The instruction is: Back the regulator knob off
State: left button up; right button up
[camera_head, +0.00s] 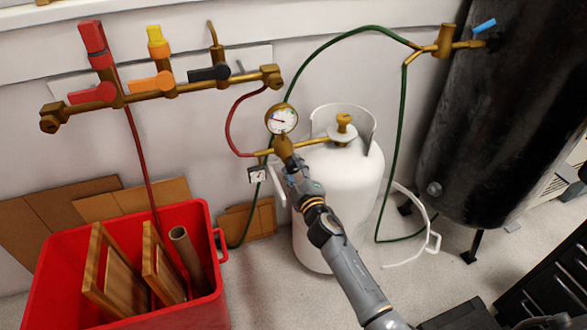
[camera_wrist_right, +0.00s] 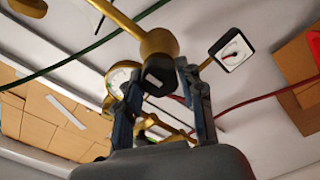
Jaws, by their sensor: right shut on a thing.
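The brass regulator (camera_head: 283,148) sits on the line from the white gas cylinder (camera_head: 320,200), with a round gauge (camera_head: 282,119) above it and a small square gauge (camera_head: 257,175) at its lower left. My right gripper (camera_head: 292,177) is at the regulator's near end, where it hides the knob in the head view. In the right wrist view, the dark regulator knob (camera_wrist_right: 160,79) sits at the end of the brass body (camera_wrist_right: 158,45). The fingers of my right gripper (camera_wrist_right: 161,84) are shut on it, one on each side. My left gripper is not in view.
A red hose (camera_head: 233,125) and a green hose (camera_head: 403,130) run close to the regulator. A red bin (camera_head: 60,275) with wooden pieces stands at the lower left. A black tank (camera_head: 490,130) stands at the right. A valve manifold (camera_head: 160,92) is on the wall.

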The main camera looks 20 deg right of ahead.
jog(key=o, duration=1.2)
jog(key=s, duration=1.2)
jog(key=shift+d, duration=0.2)
